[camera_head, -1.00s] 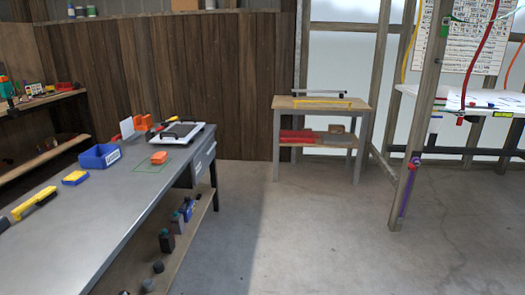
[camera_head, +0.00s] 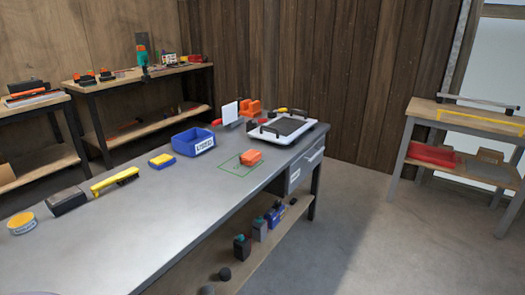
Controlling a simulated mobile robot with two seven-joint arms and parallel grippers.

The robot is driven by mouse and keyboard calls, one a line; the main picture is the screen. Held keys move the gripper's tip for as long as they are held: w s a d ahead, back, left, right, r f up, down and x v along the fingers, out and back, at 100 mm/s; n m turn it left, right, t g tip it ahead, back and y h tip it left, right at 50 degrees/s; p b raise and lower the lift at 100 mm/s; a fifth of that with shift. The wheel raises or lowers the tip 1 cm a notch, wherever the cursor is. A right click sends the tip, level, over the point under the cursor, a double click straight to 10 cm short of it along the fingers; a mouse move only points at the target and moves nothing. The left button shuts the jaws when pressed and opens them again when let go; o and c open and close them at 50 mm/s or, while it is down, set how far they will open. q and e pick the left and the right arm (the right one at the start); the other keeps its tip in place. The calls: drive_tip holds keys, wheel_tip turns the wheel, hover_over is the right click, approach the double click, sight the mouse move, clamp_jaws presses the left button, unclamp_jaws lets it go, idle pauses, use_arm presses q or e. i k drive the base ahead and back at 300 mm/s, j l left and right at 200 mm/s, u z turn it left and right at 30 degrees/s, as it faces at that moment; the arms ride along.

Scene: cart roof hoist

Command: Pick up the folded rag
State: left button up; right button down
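A small orange item (camera_head: 251,157) lies on the grey workbench (camera_head: 150,215), at the green outlined square. It may be the folded rag, but it is too small to tell for sure. A flat yellow and blue item (camera_head: 161,160) lies farther left on the same bench, and a red item (camera_head: 433,155) lies on the lower shelf of the stand at the right. Neither of my grippers is in view.
On the bench are a blue bin (camera_head: 193,142), a white tray with handles (camera_head: 306,133), a yellow-handled brush (camera_head: 115,181), a dark block (camera_head: 67,201) and a yellow tin (camera_head: 21,222). Bottles (camera_head: 242,247) stand on its lower shelf. Floor is clear at the right (camera_head: 390,240).

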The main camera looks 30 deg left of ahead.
sight(250, 158)
drive_tip(key=i+u, duration=0.2)
drive_tip(key=i, duration=0.3)
drive_tip(key=i+l+u, duration=0.25)
drive_tip(key=i, duration=0.3)
drive_tip(key=i+l+u, duration=0.25)
drive_tip(key=i+u, duration=0.15)
drive_tip(key=i+l+u, duration=0.8)
drive_tip(key=k, duration=0.1)
